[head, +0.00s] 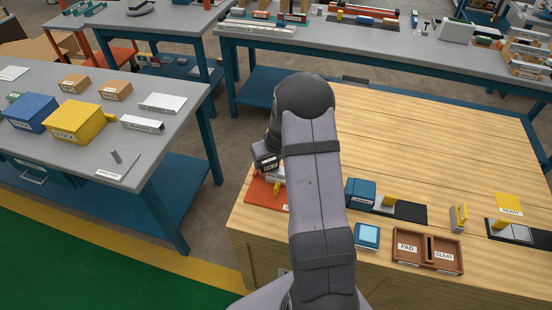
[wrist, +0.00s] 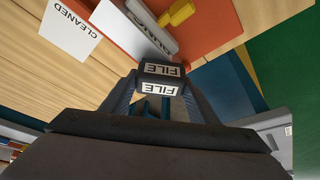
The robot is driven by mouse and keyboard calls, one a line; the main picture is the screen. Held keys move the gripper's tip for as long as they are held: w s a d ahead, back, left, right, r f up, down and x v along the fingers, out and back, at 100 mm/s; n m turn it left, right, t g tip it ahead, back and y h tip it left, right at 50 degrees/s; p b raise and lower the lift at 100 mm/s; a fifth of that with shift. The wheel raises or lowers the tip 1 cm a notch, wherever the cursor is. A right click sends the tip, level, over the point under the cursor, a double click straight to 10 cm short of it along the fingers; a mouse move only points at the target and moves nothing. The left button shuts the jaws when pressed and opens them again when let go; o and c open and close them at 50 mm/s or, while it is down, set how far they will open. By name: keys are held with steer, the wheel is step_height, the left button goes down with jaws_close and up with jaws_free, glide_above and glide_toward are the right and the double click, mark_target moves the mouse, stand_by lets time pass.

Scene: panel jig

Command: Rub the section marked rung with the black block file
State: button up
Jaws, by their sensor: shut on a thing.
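My gripper (wrist: 155,105) is shut on the black block file (wrist: 160,78), whose white FILE labels face the wrist camera. In the head view the dark file (head: 266,161) hangs at the left of my arm, near an orange board (head: 264,194). On the board, a pale grey piece (wrist: 150,28) and a yellow part (wrist: 181,12) show in the wrist view, just beyond the file. The file appears apart from the piece, but the gap is hard to judge. No marking that reads rung is legible. My arm hides part of the board in the head view.
A white CLEANED card (wrist: 70,30) lies beside the board. The wooden bench's back is clear.

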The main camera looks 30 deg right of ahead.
steer(key=shift+w+a+r, duration=0.1)
steer(key=shift+w+a, duration=0.2)
steer(key=shift+a, duration=0.1)
step_height(320, 180, up, 2)
steer(key=shift+d+r+p, duration=0.15)
steer(key=shift+r+p, duration=0.1)
steer(key=shift+p, duration=0.55)
steer(key=shift+s+r+p, duration=0.1)
steer(key=shift+r+p, duration=0.4)
steer(key=shift+r, duration=0.25)
steer(key=shift+r+p, duration=1.4)
steer(key=shift+r, duration=0.6)
steer(key=shift+d, duration=0.1)
